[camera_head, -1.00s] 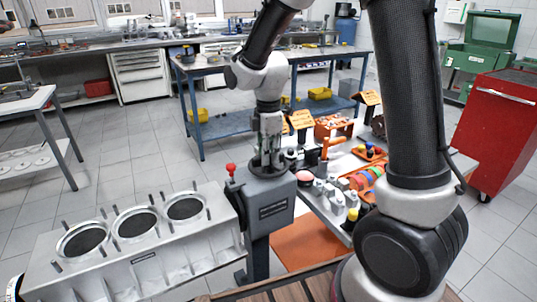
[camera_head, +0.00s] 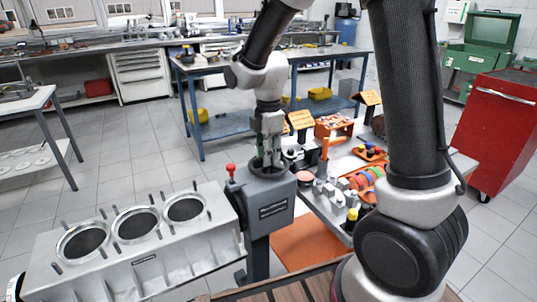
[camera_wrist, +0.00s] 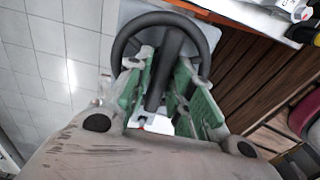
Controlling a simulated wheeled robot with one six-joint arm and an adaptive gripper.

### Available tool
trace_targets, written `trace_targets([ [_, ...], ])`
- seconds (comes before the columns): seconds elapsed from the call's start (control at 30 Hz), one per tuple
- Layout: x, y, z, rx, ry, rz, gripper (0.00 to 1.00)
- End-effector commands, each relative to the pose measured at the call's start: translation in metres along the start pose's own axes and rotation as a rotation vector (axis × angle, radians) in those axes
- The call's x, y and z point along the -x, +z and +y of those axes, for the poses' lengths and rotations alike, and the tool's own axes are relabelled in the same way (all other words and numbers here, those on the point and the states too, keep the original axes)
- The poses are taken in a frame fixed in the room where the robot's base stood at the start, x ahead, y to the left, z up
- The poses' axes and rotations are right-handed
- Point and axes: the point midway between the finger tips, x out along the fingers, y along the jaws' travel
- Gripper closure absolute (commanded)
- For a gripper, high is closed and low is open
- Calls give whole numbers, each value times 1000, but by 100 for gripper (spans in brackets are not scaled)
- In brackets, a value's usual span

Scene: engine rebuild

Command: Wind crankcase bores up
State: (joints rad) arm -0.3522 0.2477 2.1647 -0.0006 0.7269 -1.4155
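The grey crankcase (camera_head: 150,265) is at the lower left of the head view. Its three round bores (camera_head: 136,225) face upward and toward the camera, with studs around them. A grey gearbox (camera_head: 274,210) stands at its right end, with a black handwheel (camera_head: 270,172) on top. My gripper (camera_head: 268,160) points down at this wheel. In the wrist view the wheel's black ring (camera_wrist: 118,48) lies beyond my fingers. The exact contact is partly hidden.
A red knob (camera_head: 230,168) sticks up at the gearbox's left. A bench with orange trays (camera_head: 367,178) and small parts is close on the right. A blue workbench (camera_head: 185,72) stands behind, and a red cabinet (camera_head: 500,125) is at far right. Tiled floor is open at left.

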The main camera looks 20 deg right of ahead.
Motion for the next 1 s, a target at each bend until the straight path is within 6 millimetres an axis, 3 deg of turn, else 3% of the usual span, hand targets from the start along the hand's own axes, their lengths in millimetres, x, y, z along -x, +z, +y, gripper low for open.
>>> trace_targets([
  [0.33, 0, 0, -1, -1, -2, 0, 62],
  [0.47, 10, 0, 0, -1, 2, 1, 62],
  [0.8, 82, 0, 1, -1, 4, 1, 62],
  [1.0, 112, 0, 0, -1, 1, 0, 62],
])
